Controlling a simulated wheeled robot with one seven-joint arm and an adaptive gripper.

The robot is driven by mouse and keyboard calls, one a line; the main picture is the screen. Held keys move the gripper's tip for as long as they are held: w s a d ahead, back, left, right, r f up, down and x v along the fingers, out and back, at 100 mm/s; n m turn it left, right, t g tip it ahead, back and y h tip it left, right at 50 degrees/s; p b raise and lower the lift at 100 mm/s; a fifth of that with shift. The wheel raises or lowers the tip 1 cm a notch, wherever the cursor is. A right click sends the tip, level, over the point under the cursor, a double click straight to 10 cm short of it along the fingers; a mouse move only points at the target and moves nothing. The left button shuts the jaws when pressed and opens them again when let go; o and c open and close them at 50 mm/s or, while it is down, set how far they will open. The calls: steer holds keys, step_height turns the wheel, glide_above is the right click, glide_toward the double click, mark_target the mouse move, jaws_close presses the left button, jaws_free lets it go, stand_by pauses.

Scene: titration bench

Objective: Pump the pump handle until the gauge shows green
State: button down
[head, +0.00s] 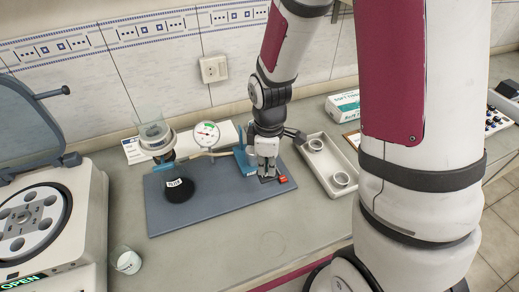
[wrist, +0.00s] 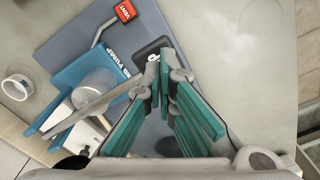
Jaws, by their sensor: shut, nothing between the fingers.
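The gauge (head: 206,135) is a small round white dial at the back of the grey-blue board; coloured marks show, but its needle is too small to read. The blue pump body (head: 244,161) stands just left of my gripper (head: 267,172); it also shows in the wrist view (wrist: 85,68). In the wrist view a black pad with white lettering (wrist: 149,50), which looks like the pump handle's end, lies partly behind my fingertips (wrist: 164,72). My gripper is shut and empty, pointing down over it; I cannot tell whether they touch.
A red vent tag (head: 283,180) lies right of my gripper. A black labelled stopper-like piece (head: 179,190) and a glass vessel (head: 152,133) are at left. A white tray (head: 322,187) with two cups stands at right.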

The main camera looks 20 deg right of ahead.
step_height(320, 180, up, 8)
steer(key=p, duration=0.4)
stand_by(0.6)
steer(key=shift+f, duration=0.2)
stand_by(0.9)
steer(key=shift+f+b, duration=1.15)
steer(key=shift+f, duration=2.75)
step_height(320, 180, up, 8)
steer(key=p, duration=0.4)
